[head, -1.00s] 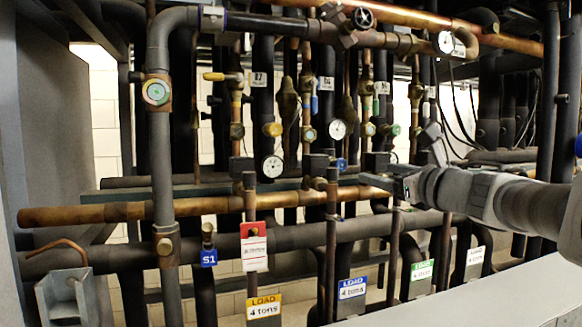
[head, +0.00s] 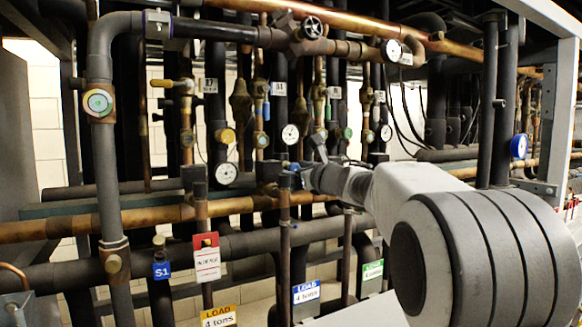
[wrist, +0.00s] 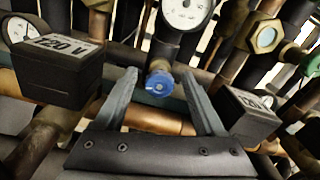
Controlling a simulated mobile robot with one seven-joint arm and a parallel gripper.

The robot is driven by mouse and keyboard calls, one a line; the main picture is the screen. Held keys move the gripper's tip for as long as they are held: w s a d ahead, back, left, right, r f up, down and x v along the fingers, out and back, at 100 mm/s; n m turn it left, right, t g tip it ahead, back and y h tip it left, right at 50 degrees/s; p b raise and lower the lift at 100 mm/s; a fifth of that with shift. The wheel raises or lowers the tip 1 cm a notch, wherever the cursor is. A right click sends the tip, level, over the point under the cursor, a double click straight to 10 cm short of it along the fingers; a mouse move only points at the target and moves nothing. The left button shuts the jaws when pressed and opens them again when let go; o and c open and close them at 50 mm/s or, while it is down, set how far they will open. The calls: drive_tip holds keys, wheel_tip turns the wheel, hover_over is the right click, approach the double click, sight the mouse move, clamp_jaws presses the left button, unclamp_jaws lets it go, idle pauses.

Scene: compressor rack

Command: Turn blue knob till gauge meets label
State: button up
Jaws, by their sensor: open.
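The blue knob (wrist: 158,84) faces me in the wrist view, on a pipe fitting just below a round white gauge (wrist: 187,12). The gauge is cut off by the top edge, and its needle reading is unclear. My gripper (wrist: 159,75) is open, with one finger on each side of the knob in the picture; I cannot tell whether they reach its depth. Which label belongs to the gauge is unclear.
A copper pipe (wrist: 155,120) runs behind the fingers. Several dark vertical pipes, another gauge (head: 227,173) and a red-and-white tag (head: 207,258) crowd the left.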

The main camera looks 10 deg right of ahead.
drive_tip(key=shift+w+a, duration=0.1)
drive_tip(key=shift+w, duration=0.1)
clamp_jaws()
idle(0.3)
drive_tip(key=shift+m, duration=0.3)
